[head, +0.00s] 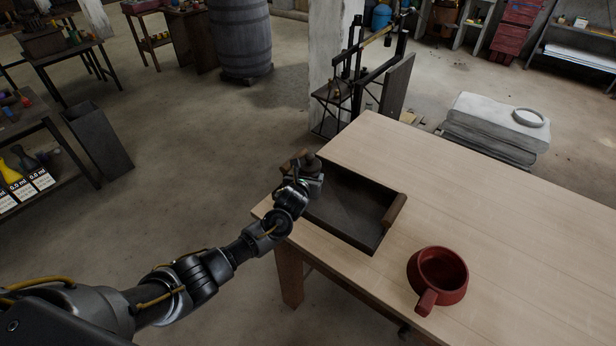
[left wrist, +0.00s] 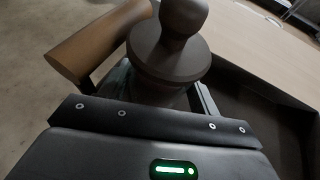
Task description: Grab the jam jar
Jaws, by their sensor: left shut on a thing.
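The jam jar (head: 310,160) appears to be the dark brown, round thing with a knobbed lid at the far left end of a dark tray. In the left wrist view the jar (left wrist: 168,50) stands up between the jaws, with its lid and round knob showing and its lower part hidden by the gripper. My left gripper (head: 313,180) is shut on it at the tray's left edge. I cannot tell whether the jar touches the tray floor. My right gripper is not in view.
The dark tray (head: 345,206) has wooden handles, one (head: 394,213) at its right and another (left wrist: 95,40) close beside the jar. A red mug-like pot (head: 440,275) stands on the wooden table (head: 480,200) to the right. The table's far part is clear.

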